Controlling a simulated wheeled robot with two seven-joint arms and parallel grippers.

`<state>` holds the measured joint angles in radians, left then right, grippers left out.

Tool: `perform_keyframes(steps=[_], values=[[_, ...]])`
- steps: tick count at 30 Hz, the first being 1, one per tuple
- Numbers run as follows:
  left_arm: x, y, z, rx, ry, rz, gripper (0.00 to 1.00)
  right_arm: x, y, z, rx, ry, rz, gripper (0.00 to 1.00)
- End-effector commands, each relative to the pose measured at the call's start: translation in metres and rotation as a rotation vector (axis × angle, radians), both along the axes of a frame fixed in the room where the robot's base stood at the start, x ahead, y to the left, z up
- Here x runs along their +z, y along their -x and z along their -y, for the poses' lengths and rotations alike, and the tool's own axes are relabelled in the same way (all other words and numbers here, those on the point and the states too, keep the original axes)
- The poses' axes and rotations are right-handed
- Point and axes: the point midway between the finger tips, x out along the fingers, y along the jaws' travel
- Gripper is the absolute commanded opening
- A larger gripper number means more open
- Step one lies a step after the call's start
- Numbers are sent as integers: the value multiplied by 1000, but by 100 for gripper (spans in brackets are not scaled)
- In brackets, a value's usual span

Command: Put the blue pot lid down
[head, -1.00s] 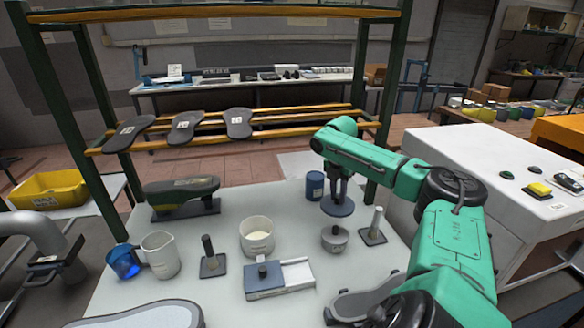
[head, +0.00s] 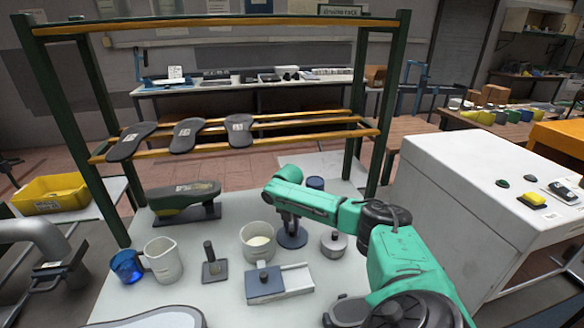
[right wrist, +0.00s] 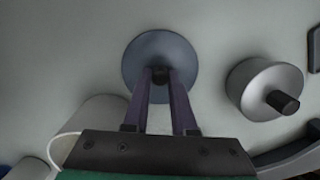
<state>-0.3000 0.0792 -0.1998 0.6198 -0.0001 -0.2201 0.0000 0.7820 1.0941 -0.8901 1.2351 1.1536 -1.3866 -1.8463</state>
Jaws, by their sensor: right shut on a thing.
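The blue pot lid (head: 292,240) is a flat blue-grey disc with a dark knob. My right gripper (head: 289,226) is shut on the knob from above. In the right wrist view the lid (right wrist: 160,52) lies flat beneath my two fingers (right wrist: 159,84). It is at or close to the white tabletop; I cannot tell whether it touches. It is between a white pot with pale contents (head: 257,247) and a round grey metal piece with a knob (head: 333,244). My left gripper is not in view.
A blue can (head: 315,184) stands behind my right forearm. A grey block device (head: 266,284) sits in front, and a dark post on a plate (head: 214,264) to the left. A white jug (head: 162,260) and blue cup (head: 127,266) stand further left. The rack (head: 376,110) rises behind.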

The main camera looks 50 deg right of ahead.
Motion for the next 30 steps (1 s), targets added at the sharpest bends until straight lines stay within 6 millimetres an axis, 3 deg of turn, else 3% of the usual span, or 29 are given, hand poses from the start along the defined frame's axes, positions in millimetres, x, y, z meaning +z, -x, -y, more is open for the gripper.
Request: perform_keyframes(steps=[10, 11, 13, 23, 26, 30], values=[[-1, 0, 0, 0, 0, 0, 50, -8, 0, 0, 0, 0, 0, 0], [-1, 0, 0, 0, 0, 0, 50, -8, 0, 0, 0, 0, 1, 29], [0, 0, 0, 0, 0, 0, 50, -7, 0, 0, 0, 1, 1, 55], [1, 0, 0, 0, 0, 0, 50, -5, 0, 1, -1, 1, 1, 55], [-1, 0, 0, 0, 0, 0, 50, 6, 0, 0, -1, 1, 4, 55], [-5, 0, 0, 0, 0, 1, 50, 38, 1, -4, 1, 1, 6, 55]])
